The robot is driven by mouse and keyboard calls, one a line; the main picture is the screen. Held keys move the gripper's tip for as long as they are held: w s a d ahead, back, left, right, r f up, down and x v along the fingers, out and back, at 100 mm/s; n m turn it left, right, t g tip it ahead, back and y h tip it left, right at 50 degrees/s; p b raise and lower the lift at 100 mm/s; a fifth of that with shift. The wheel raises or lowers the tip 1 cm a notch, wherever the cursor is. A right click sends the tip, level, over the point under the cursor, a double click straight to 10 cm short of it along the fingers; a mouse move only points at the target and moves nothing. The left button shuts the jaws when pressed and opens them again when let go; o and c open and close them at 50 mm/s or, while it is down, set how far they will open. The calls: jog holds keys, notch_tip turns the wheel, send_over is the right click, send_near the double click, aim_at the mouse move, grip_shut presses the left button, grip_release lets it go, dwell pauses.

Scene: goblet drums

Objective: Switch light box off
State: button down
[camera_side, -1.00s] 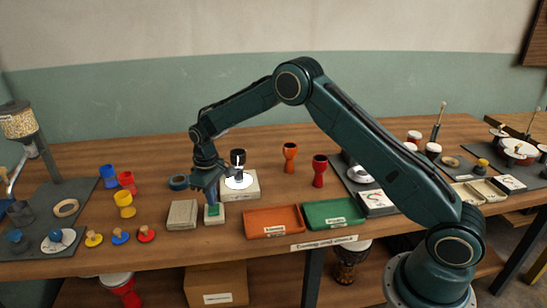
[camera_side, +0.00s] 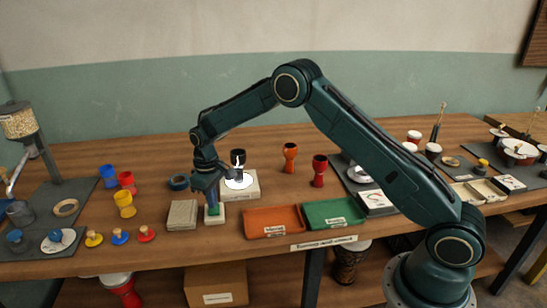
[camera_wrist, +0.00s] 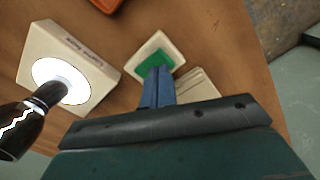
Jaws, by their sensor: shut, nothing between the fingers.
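The light box (camera_side: 249,190) is a cream box with a round lit white panel; a dark goblet drum (camera_side: 238,158) stands on it. In the wrist view the light box (camera_wrist: 101,75) is at the left, its panel glowing, with the black drum (camera_wrist: 19,129) on it. A small white switch block (camera_side: 215,220) with a green button stands in front of the box. In the wrist view the green button (camera_wrist: 152,64) sits on the block, beyond my fingertips. My gripper (camera_side: 212,208) is shut and empty, pointing down at the button. It also shows in the wrist view (camera_wrist: 158,82); I cannot tell whether the tips touch the button.
A stack of grey-beige sheets (camera_side: 182,214) lies just left of the switch block. An orange tray (camera_side: 273,222) and a green tray (camera_side: 334,213) lie to its right. An orange drum (camera_side: 290,157) and a red drum (camera_side: 319,170) stand behind the trays.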

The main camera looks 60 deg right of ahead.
aim_at(214, 210)
jog(key=shift+f, duration=1.1)
dwell(0.9)
jog(key=shift+r, duration=3.6)
jog(key=shift+r, duration=0.1)
